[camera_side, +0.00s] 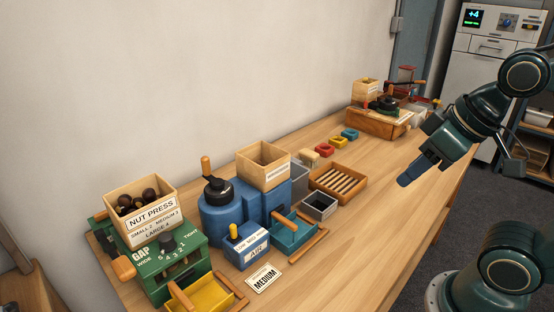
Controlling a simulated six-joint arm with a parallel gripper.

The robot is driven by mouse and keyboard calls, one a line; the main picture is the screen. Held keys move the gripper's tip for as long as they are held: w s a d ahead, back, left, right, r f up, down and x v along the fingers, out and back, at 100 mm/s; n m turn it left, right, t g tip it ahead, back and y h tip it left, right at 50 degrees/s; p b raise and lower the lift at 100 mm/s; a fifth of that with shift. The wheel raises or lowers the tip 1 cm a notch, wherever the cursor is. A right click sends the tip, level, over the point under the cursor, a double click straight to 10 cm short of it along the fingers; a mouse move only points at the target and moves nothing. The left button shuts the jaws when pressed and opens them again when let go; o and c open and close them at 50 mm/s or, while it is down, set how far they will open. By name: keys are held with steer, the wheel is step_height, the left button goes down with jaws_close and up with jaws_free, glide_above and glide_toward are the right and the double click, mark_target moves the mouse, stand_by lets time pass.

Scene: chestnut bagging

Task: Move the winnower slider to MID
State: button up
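The blue winnower (221,215) stands on the bench, left of centre, with a wooden hopper (262,166) on top. Its front box (238,256) carries an AIR label and a LOW MID HIGH strip (251,241). The slider's yellow knob (234,230) stands up at the left part of the box, towards the LOW end. My gripper (408,179) hangs over the right part of the bench, well apart from the winnower and touching nothing that I can see. Its dark fingers look close together, but whether they are open is unclear.
A green nut press (172,270) with chestnuts stands left of the winnower. A MEDIUM card (263,278) lies in front. A teal tray (290,234), a small grey bin (319,207) and a slatted wooden tray (338,183) sit to its right. Bench below my gripper is clear.

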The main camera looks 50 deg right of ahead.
steer(key=n+g, duration=0.2)
steer(key=g, duration=0.4)
glide_above(233, 225)
step_height(233, 225, down, 4)
steer(key=shift+f, duration=0.15)
step_height(233, 225, down, 14)
steer(key=shift+r, duration=0.25)
stand_by(0.6)
jaws_close()
